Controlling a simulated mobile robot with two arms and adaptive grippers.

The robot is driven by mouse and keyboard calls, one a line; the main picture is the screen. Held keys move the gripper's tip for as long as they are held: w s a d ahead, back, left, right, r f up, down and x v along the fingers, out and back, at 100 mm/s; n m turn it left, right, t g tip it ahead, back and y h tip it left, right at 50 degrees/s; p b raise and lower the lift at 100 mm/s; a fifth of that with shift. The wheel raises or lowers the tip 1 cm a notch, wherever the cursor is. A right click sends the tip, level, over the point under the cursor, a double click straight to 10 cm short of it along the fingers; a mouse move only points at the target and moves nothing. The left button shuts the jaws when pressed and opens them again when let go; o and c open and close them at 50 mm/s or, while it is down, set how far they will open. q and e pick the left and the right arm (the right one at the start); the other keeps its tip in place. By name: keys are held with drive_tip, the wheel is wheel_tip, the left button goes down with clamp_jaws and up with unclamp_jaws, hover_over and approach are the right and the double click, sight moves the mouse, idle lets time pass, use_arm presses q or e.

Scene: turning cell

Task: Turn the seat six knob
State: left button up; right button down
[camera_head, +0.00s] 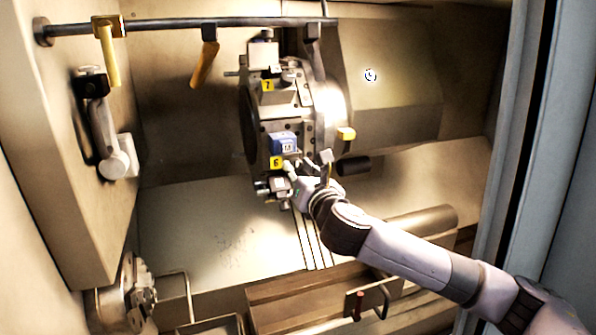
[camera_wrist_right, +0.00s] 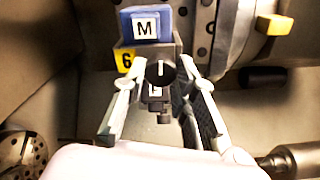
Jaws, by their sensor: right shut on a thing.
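The seat six knob (camera_wrist_right: 160,73) is round and black with a white pointer line standing about upright in the right wrist view. It sits below the blue block marked M (camera_wrist_right: 146,24), beside the yellow 6 label (camera_wrist_right: 125,60). My right gripper (camera_wrist_right: 157,86) has one finger on each side of the knob and is shut on it. In the head view, my right gripper (camera_head: 303,182) reaches the turret (camera_head: 310,115) at the seat with the yellow 6 label (camera_head: 276,162); there the gripper hides the knob. My left gripper is not in view.
A yellow 7 label (camera_head: 267,86) marks the seat above. A yellow-tipped part (camera_head: 346,134) and a dark cylinder (camera_head: 353,166) stick out right of the turret. A rail (camera_head: 180,24) with hanging yellow handles crosses above. A chuck (camera_head: 125,298) is at lower left.

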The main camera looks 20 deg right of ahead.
drive_tip(key=m, duration=0.3)
drive_tip(key=shift+m, duration=0.4)
drive_tip(key=m, duration=0.4)
drive_tip(key=shift+a+r+m+b, duration=0.1)
drive_tip(key=shift+m+b, duration=0.2)
drive_tip(key=shift+b, duration=0.05)
drive_tip(key=m, duration=0.4)
drive_tip(key=shift+m, duration=2.4)
drive_tip(key=c, duration=1.7)
unclamp_jaws()
drive_tip(key=o, duration=0.4)
drive_tip(key=shift+s, duration=0.15)
